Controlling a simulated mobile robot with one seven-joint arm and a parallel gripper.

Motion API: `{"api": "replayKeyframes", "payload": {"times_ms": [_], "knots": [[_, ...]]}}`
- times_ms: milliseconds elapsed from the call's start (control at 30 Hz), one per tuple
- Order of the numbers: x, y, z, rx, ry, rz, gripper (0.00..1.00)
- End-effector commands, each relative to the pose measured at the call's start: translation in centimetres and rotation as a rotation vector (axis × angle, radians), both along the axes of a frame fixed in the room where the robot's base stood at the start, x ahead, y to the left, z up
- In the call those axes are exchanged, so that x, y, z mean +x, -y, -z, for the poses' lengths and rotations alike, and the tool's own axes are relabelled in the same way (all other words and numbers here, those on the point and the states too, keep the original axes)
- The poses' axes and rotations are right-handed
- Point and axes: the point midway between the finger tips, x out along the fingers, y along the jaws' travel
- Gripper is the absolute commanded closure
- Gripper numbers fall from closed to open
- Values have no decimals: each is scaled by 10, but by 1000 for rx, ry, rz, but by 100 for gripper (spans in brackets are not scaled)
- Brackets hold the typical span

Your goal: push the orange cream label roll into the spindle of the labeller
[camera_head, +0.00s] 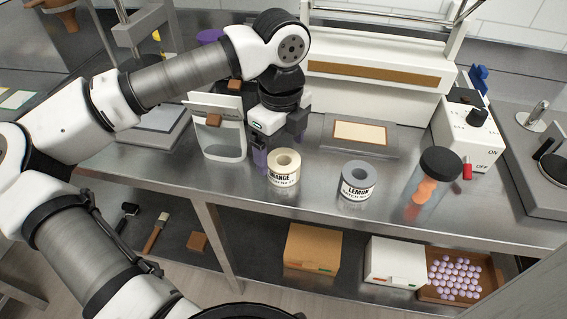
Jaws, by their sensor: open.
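The orange cream label roll (284,171) stands upright on the steel bench, cream-coloured, with "ORANGE" on its side and a round hole in its top. A grey "LEMON" roll (357,182) stands to its right, apart from it. My gripper (277,147) points down just behind and left of the orange roll. It is open, and I see nothing held in it. I cannot tell whether a fingertip touches the roll. At the right edge, a grey unit (520,165) carries an upright metal peg (539,112); I cannot tell if this is the labeller's spindle.
A clear pouch (222,147) stands left of my gripper. A jar with a black lid (437,166) stands right of the lemon roll. A control box (468,130) and a flat plate (361,134) are behind. The shelf below holds boxes (311,248) and a candy tray (457,256).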

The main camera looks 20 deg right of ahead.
Motion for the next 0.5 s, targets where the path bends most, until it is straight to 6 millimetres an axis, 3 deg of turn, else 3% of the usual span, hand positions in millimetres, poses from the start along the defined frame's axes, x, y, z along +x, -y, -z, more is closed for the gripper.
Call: {"api": "replayKeyframes", "payload": {"times_ms": [500], "knots": [[1, 5, 52, -1, 0, 0, 13]]}}
